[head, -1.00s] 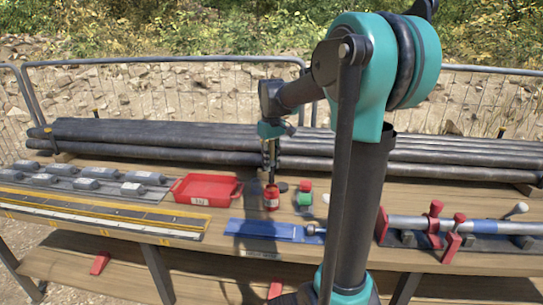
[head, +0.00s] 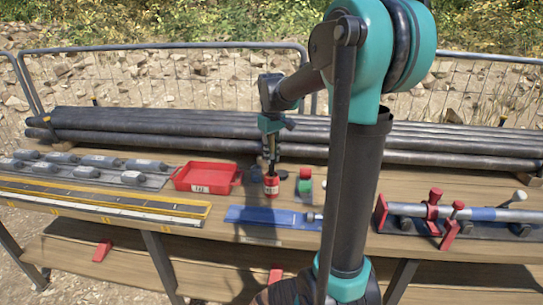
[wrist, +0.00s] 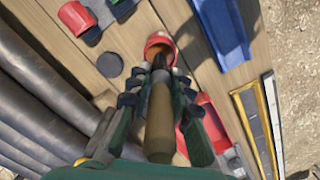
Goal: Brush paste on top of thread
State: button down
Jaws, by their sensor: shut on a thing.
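My gripper (head: 271,150) is shut on a brush with a tan handle (wrist: 158,125). It hangs over the red paste pot (head: 271,187), which stands on the wooden bench.
A red tray (head: 202,178) stands left of the pot. A blue tray (head: 262,215) lies in front. Long dark pipes (head: 200,140) line the back.

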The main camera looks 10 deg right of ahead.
aim_at(271, 140)
jog(key=shift+f, duration=0.55)
dwell(1.4)
jog(key=shift+r, duration=3.55)
